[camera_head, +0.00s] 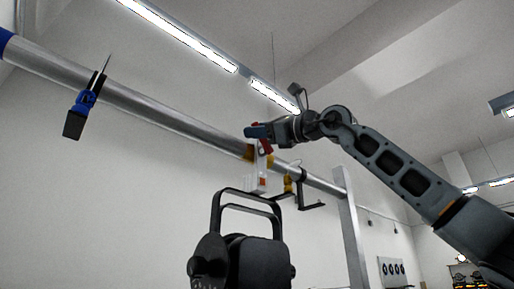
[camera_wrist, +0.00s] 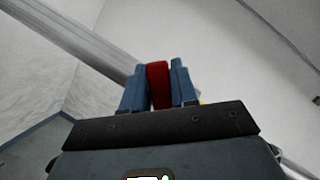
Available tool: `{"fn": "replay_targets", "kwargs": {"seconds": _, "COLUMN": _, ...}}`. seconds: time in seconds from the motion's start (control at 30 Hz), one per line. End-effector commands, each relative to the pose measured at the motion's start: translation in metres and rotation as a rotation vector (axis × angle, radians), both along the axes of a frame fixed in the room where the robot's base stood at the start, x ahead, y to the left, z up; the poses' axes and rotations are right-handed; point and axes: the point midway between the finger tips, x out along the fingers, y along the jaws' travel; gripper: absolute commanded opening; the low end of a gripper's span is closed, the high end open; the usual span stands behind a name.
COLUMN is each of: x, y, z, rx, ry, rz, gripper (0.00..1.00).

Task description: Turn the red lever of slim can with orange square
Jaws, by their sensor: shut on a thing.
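The red lever (camera_head: 266,146) shows beside the pipe in the head view, next to a slim pale body (camera_head: 255,181) that bears a small orange square (camera_head: 262,182). My gripper (camera_head: 257,132) is at the lever, coming from the right above the pipe. In the wrist view the red lever (camera_wrist: 158,84) stands between the two blue fingers of my gripper (camera_wrist: 158,78), which are shut on it. The lower part of the lever is hidden behind the gripper body in the wrist view.
A long metal pipe (camera_head: 160,105) runs across the head view, also visible in the wrist view (camera_wrist: 75,36). A blue-and-black clamp (camera_head: 82,103) hangs at left. A black can (camera_head: 255,262) with a yoke is below the lever. A dark bracket (camera_head: 304,190) hangs at its right, near a post (camera_head: 352,225).

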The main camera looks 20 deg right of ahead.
Motion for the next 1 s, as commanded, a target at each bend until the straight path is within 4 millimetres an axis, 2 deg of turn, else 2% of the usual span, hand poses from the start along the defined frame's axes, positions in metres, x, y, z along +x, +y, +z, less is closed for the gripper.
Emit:
{"fn": "replay_targets", "kwargs": {"seconds": 0.37, "x": 0.001, "y": -0.001, "z": 0.000, "rx": 0.005, "ry": 0.003, "rz": -0.001, "gripper": 0.00}}
{"fn": "replay_targets", "kwargs": {"seconds": 0.4, "x": 0.001, "y": -0.001, "z": 0.000, "rx": 0.005, "ry": 0.003, "rz": -0.001, "gripper": 0.30}}
{"fn": "replay_targets", "kwargs": {"seconds": 0.6, "x": 0.000, "y": -0.001, "z": 0.000, "rx": 0.004, "ry": 0.002, "rz": -0.001, "gripper": 0.49}}
{"fn": "replay_targets", "kwargs": {"seconds": 0.87, "x": -0.001, "y": -0.001, "z": 0.000, "rx": 0.004, "ry": 0.002, "rz": -0.001, "gripper": 0.49}}
{"fn": "replay_targets", "kwargs": {"seconds": 1.0, "x": -0.010, "y": -0.009, "z": -0.006, "rx": 0.004, "ry": 0.002, "rz": -0.002, "gripper": 0.49}}
